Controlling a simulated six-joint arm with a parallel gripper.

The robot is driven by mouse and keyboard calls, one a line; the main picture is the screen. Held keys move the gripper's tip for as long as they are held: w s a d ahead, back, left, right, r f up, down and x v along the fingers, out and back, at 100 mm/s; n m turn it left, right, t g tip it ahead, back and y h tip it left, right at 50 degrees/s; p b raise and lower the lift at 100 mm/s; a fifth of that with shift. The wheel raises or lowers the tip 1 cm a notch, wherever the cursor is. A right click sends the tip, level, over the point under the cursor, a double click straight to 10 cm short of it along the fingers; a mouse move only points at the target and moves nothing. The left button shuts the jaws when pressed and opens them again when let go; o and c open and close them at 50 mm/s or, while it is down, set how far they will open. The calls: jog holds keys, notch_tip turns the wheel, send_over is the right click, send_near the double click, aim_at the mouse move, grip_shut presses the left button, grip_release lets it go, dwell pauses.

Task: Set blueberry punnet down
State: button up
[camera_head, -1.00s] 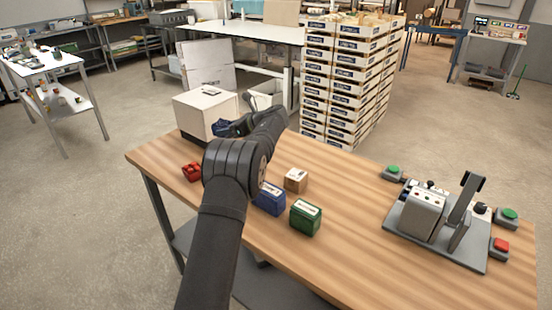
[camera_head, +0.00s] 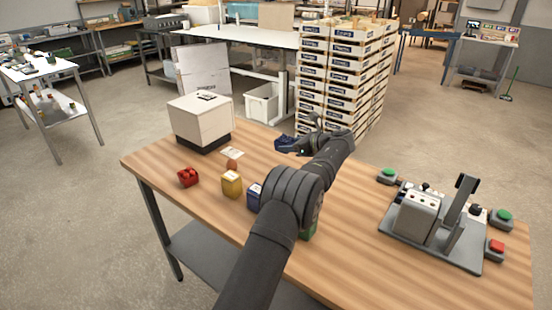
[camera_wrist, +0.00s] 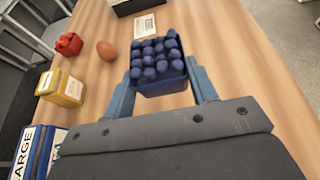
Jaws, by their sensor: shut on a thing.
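The blueberry punnet (camera_wrist: 158,66) is a small dark blue box heaped with round blue berries. In the wrist view my gripper (camera_wrist: 162,88) is shut on it, with a blue finger on each side. In the head view the punnet (camera_head: 285,143) shows near the far edge of the wooden table (camera_head: 350,240), at the end of my gripper (camera_head: 300,148). The punnet looks upright. I cannot tell whether its base touches the table.
A white box (camera_head: 201,118), a card (camera_head: 233,152), a brown egg (camera_head: 232,166), a red punnet (camera_head: 188,177), a yellow box (camera_head: 232,184) and a blue box (camera_head: 254,194) stand to the left. A grey device (camera_head: 425,215) with buttons stands right. Stacked crates (camera_head: 340,80) rise behind the table.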

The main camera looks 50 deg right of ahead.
jog(key=x, duration=0.3)
jog(key=f+x, duration=0.1)
jog(key=x, duration=0.3)
jog(key=shift+d, duration=0.2)
jog(key=shift+f, duration=2)
jog(key=shift+f, duration=0.15)
jog(key=o, duration=1)
jog(key=shift+r, duration=0.2)
jog(key=v, duration=1.2)
jog(key=shift+s+f, duration=0.1)
